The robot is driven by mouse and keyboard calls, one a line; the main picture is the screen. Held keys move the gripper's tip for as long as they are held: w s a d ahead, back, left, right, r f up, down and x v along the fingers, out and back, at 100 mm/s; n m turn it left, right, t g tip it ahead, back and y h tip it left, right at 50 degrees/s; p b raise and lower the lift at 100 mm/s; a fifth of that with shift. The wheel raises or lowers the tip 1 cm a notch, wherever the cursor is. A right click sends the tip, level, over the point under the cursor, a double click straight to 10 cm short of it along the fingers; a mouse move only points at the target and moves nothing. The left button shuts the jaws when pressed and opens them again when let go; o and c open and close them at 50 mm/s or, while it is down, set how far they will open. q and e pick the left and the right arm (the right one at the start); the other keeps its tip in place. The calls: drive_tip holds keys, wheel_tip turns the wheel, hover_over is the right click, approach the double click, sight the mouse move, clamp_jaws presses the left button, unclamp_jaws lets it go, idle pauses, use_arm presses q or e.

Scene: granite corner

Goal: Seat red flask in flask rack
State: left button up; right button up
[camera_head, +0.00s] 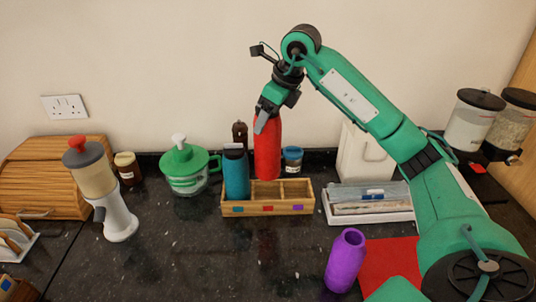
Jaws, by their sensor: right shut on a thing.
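The red flask (267,150) is upright, its top in my right gripper (263,118), which is shut on it. The wooden flask rack (268,209) stands on the dark counter, with blue, red and purple marks on its front. The flask's lower end shows at the rack's back edge, in line with the middle compartment and its red mark. I cannot tell whether it is above or just inside that compartment. A blue flask (236,176) stands in the left compartment. The right compartment looks empty. A purple flask (346,262) stands on the counter in front. My left gripper is out of view.
A green lidded container (185,168) and a grinder-like appliance (105,190) stand left of the rack. A small jar (292,160) and dark bottle (240,134) stand behind it. A white tray (370,214) is at the right, near a red mat (385,258). The front counter centre is clear.

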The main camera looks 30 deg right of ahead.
sight(268, 154)
wheel_tip(268, 154, down, 7)
drive_tip(key=shift+r+p, duration=0.1)
drive_tip(key=shift+p, duration=0.4)
drive_tip(key=shift+f+p, duration=0.45)
drive_tip(key=shift+f, duration=1.8)
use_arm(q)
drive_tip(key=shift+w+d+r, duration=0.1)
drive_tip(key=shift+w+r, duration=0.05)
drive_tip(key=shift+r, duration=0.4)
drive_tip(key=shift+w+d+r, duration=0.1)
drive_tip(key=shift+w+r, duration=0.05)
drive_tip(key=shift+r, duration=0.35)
use_arm(e)
drive_tip(key=shift+f, duration=0.1)
drive_tip(key=shift+f, duration=0.1)
drive_tip(key=o, duration=1.6)
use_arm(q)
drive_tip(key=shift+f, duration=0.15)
